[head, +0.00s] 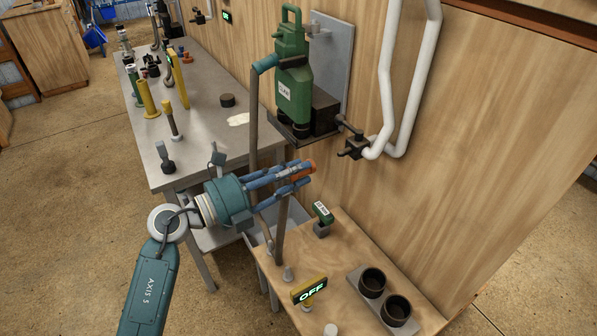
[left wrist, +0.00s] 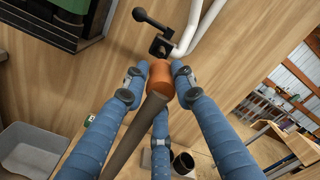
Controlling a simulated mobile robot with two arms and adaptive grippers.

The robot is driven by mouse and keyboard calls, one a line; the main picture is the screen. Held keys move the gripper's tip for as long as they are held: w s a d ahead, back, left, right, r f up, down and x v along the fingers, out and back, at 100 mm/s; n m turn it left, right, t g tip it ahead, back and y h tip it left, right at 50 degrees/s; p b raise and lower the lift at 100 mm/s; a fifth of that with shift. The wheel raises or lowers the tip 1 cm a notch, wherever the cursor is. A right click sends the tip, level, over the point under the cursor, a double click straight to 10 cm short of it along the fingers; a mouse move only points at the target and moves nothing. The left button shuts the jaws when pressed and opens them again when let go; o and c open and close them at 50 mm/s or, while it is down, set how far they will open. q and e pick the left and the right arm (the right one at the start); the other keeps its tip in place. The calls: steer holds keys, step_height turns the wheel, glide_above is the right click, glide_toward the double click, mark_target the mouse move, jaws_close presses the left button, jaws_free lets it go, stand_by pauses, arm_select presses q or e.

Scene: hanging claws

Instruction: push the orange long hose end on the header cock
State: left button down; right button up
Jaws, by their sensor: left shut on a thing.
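The orange hose end (head: 310,166) is gripped by the blue fingers of my left gripper (head: 303,172). In the left wrist view the orange end (left wrist: 161,80) sits between the fingertips, and its grey-brown hose (left wrist: 146,122) runs down toward the camera. In the head view the hose (head: 281,232) hangs below the gripper. The black header cock (head: 354,147) is on the wooden wall, right of the orange end with a gap between. In the left wrist view the cock (left wrist: 160,46) with its ball-ended lever is just beyond the orange end. My right gripper is not in view.
White pipes (head: 403,90) run up beside the cock. A wooden bench below holds an OFF sign (head: 309,291) and two black cups (head: 397,309).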

arm_select(q)
steer(key=shift+r, duration=0.1)
steer(key=shift+d, duration=0.1)
steer(key=shift+p+x, duration=0.55)
steer(key=shift+x, duration=2.25)
steer(key=shift+p, duration=0.45)
steer(key=shift+w+d, duration=0.2)
steer(key=shift+d, duration=0.15)
